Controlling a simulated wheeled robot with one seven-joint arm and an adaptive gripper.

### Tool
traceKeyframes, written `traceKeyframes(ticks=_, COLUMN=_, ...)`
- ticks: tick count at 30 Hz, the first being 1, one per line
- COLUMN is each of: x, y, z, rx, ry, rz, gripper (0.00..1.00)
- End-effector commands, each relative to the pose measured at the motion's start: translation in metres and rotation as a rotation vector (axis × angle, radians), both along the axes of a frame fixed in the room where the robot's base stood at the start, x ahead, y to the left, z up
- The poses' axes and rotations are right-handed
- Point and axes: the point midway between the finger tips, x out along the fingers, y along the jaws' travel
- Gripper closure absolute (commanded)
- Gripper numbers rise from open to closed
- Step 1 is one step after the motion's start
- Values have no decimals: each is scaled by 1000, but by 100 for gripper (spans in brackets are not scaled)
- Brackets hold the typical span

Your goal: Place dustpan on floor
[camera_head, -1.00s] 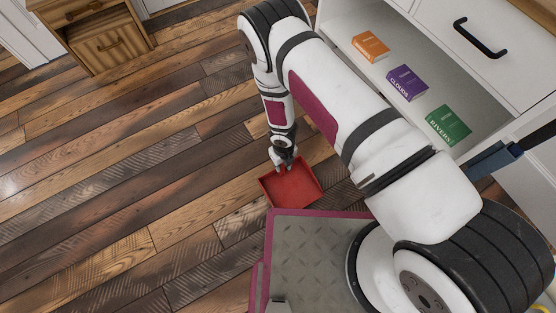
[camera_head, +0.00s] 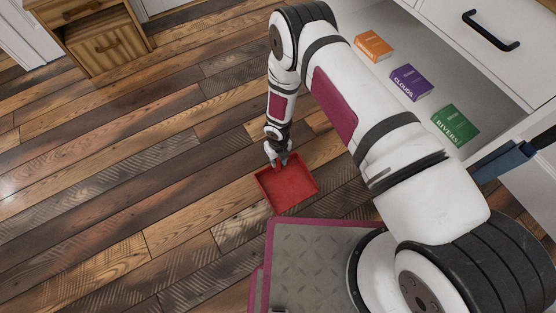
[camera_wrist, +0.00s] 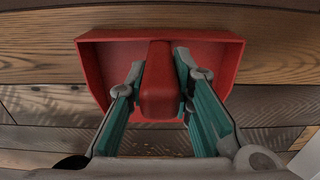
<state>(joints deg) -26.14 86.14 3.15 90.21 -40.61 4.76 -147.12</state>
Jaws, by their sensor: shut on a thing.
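The red dustpan (camera_head: 288,187) is a shallow tray seen in the head view in front of my base, over the plank floor (camera_head: 185,195). In the wrist view the dustpan (camera_wrist: 105,70) has its handle pointing toward the camera. My gripper (camera_wrist: 160,85) is shut on the handle, one finger on each side. In the head view my gripper (camera_head: 280,159) is at the dustpan's far edge. I cannot tell whether the pan touches the floor or hangs just above it.
An open white drawer or shelf at upper right holds an orange book (camera_head: 374,46), a purple book (camera_head: 411,83) and a green book (camera_head: 455,124). A wooden cabinet (camera_head: 100,40) stands at upper left. The floor at left and centre is clear.

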Motion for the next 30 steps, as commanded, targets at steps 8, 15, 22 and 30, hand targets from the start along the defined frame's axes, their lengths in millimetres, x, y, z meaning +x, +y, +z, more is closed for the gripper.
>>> traceKeyframes(ticks=8, x=0, y=0, z=-2, rx=-1, ry=1, rz=1, gripper=59)
traceKeyframes(ticks=15, x=0, y=0, z=-2, rx=0, ry=0, rz=0, gripper=59)
traceKeyframes(ticks=22, x=1, y=0, z=24, rx=1, ry=-1, rz=1, gripper=59)
traceKeyframes(ticks=30, x=1, y=0, z=81, rx=1, ry=-1, rz=1, gripper=59)
